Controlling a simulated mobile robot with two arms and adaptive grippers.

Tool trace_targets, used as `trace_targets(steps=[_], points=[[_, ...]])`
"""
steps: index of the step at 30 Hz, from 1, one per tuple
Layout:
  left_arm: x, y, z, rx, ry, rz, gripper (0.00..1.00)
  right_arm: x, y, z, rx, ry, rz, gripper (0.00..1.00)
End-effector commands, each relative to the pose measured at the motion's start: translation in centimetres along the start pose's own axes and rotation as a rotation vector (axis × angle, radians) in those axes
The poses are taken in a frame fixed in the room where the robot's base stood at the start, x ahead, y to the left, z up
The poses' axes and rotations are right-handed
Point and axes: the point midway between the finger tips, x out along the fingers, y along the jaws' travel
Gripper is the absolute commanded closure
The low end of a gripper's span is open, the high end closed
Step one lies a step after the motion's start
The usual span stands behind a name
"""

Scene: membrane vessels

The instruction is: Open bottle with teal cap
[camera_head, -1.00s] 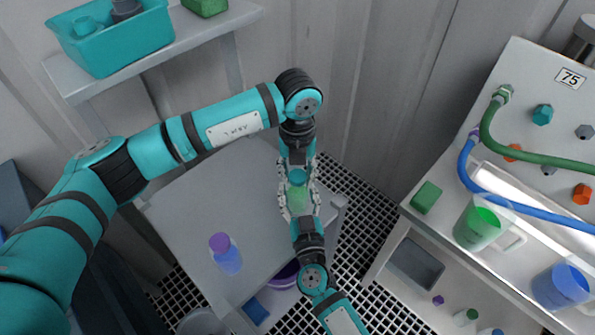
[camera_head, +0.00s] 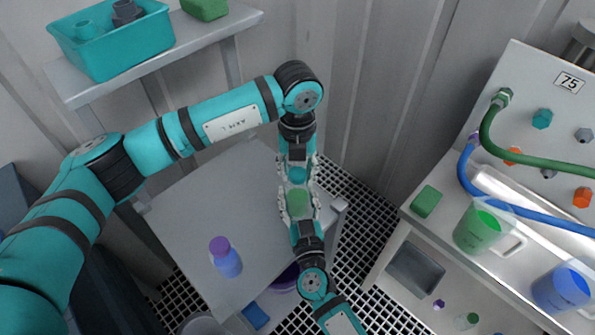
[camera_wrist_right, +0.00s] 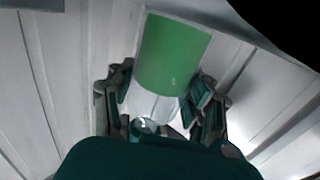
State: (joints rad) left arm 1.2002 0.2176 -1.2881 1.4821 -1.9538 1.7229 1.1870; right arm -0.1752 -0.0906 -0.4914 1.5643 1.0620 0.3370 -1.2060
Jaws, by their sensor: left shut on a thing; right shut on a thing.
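The bottle (camera_head: 298,204) holds green contents and shows between my two grippers in the head view, above the grey table. Its teal cap (camera_head: 298,175) is at its upper end in the picture; I cannot tell whether cap and bottle still touch. My left gripper (camera_head: 298,168) comes from above and is shut on the cap. My right gripper (camera_head: 298,212) comes from below and is shut on the bottle. In the right wrist view, the bottle (camera_wrist_right: 172,52) shows a green part and a clear part between the fingers (camera_wrist_right: 165,108); the cap is not visible there.
A purple-capped bottle (camera_head: 226,258) stands on the grey table (camera_head: 195,205). A purple container (camera_head: 285,278) sits below its edge, partly hidden. At right, a bench holds a green block (camera_head: 426,201), a green-filled beaker (camera_head: 478,230) and a blue-filled beaker (camera_head: 560,288). A teal bin (camera_head: 110,48) is on the left shelf.

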Motion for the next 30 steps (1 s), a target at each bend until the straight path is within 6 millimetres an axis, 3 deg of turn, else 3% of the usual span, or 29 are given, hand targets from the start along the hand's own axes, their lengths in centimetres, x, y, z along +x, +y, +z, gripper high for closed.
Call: trace_targets(steps=[10, 20, 27, 28, 30], points=[[-0.2, 0.0, 0.0, 0.000, -0.001, 0.000, 1.00, 0.0, 0.0, 0.0, 0.000, 0.000, 0.000, 1.00], [-3.8, 0.0, 0.0, 0.000, -0.001, 0.000, 1.00, 0.0, 0.0, 0.0, 0.000, 0.000, 0.000, 1.00], [-4.0, 0.0, 0.0, 0.000, 0.001, 0.000, 1.00, 0.0, 0.0, 0.0, 0.000, 0.000, 0.000, 1.00], [-4.0, 0.0, 0.0, 0.000, 0.001, 0.000, 1.00, 0.0, 0.0, 0.0, 0.000, 0.000, 0.000, 0.44], [-4.0, 0.0, 0.0, 0.000, 0.001, 0.000, 1.00, 0.0, 0.0, 0.0, 0.000, 0.000, 0.000, 0.35]])
